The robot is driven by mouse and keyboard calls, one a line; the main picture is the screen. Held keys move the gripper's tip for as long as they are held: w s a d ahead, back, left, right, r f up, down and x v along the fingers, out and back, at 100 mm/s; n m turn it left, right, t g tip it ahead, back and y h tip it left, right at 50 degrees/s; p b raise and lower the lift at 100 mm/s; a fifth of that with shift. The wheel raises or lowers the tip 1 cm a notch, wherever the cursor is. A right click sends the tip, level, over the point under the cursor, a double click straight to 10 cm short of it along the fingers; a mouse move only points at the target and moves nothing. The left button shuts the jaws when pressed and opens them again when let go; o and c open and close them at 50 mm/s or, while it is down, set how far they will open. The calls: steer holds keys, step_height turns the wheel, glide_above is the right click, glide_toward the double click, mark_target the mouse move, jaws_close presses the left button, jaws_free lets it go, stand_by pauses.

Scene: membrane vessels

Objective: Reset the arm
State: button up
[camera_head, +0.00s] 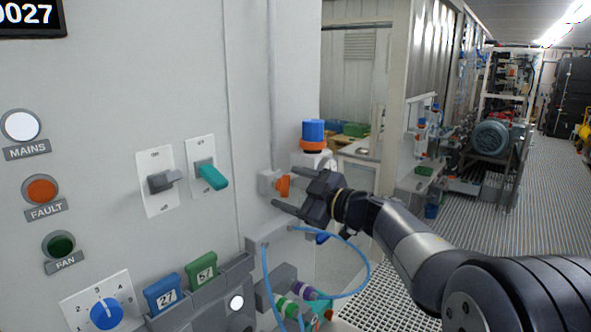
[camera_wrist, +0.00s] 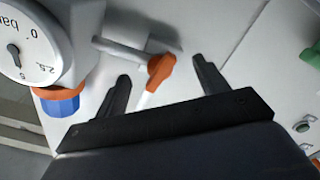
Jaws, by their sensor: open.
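My gripper (camera_head: 296,192) is at the right end of the grey panel in the head view, its two fingers pointing left toward the panel. In the wrist view my gripper (camera_wrist: 160,85) is open, with its fingers apart. An orange valve handle (camera_wrist: 160,70) on a white pipe fitting shows between and beyond the fingertips, and no grip on it is visible. The same orange handle (camera_head: 283,187) shows beside the fingers in the head view. Whether a finger touches it I cannot tell.
A gauge (camera_wrist: 30,40) and a blue-and-orange cap (camera_head: 313,134) are close by. Grey and teal switches (camera_head: 212,176), a blue dial (camera_head: 106,313) and numbered tags (camera_head: 163,294) are on the panel. A blue hose (camera_head: 366,262) loops below my gripper. Grated floor (camera_head: 545,200) is clear at right.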

steer(key=m, duration=0.3)
steer(key=shift+m, duration=0.3)
steer(key=m, duration=0.3)
steer(key=shift+m, duration=0.4)
steer(key=b+v, duration=0.1)
steer(key=v, duration=0.5)
